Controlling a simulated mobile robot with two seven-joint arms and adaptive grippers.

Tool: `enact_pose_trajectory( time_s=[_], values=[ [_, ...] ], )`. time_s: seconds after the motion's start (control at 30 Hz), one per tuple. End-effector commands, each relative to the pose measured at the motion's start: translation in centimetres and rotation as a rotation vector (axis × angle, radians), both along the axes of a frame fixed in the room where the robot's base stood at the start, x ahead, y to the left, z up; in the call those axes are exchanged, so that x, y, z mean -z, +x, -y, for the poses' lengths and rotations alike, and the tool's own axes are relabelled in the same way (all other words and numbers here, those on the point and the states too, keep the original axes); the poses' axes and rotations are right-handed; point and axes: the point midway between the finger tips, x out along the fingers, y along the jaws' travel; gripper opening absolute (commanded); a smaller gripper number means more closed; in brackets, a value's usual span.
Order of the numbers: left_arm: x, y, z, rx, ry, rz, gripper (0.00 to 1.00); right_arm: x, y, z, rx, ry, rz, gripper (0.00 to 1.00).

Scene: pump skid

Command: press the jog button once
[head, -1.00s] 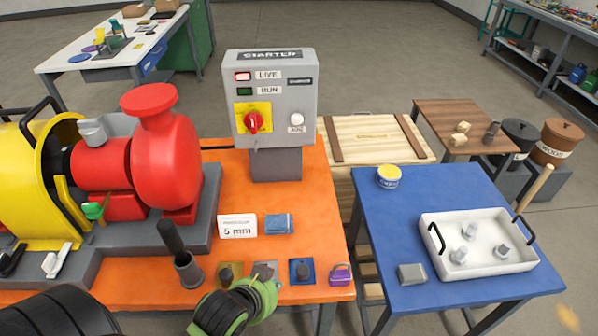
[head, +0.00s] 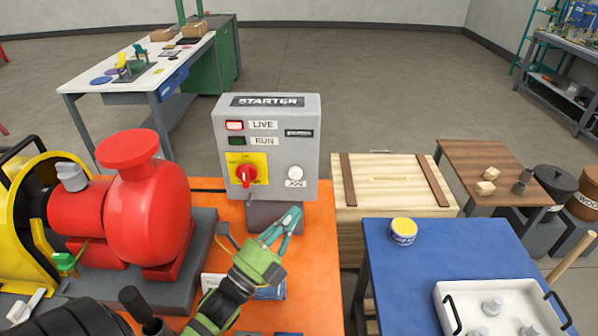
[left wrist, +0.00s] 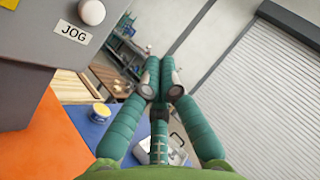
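The grey starter box (head: 268,115) stands on the orange bench. Its jog button (head: 295,172) is a white round knob at the lower right of the front face, above a JOG label. The jog button also shows at the top left of the left wrist view (left wrist: 92,12). My left gripper (head: 294,214) is in front of the box, below the button and apart from it. Its teal fingers meet at their tips in the left wrist view (left wrist: 160,78), with nothing between them. My right gripper is out of view.
A red rotary switch (head: 245,175) on a yellow plate is left of the button. The LIVE lamp (head: 235,125) looks lit; the RUN lamp (head: 236,141) is dark. The red pump (head: 150,210) stands left. A blue table (head: 420,275) stands right.

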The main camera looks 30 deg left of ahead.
Motion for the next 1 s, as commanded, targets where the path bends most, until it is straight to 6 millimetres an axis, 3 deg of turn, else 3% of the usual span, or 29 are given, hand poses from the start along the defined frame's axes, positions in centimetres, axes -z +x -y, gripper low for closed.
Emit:
enact_pose_trajectory(
  time_s=[0.2, 0.37, 0.8, 1.0],
  values=[
    [0.0, 0.1, 0.0, 0.001, -0.003, -0.001, 0.0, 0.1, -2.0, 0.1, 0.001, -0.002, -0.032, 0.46],
    [0.1, 0.9, -0.5, 0.002, -0.002, -0.001, 0.0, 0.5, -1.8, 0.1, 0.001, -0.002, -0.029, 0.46],
    [0.2, 5.9, -3.5, 0.002, -0.004, -0.001, 0.0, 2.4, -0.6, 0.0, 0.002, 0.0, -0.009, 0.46],
    [0.1, 7.2, -4.4, 0.003, -0.004, -0.002, 0.0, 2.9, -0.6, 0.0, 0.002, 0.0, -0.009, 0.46]
  ],
)
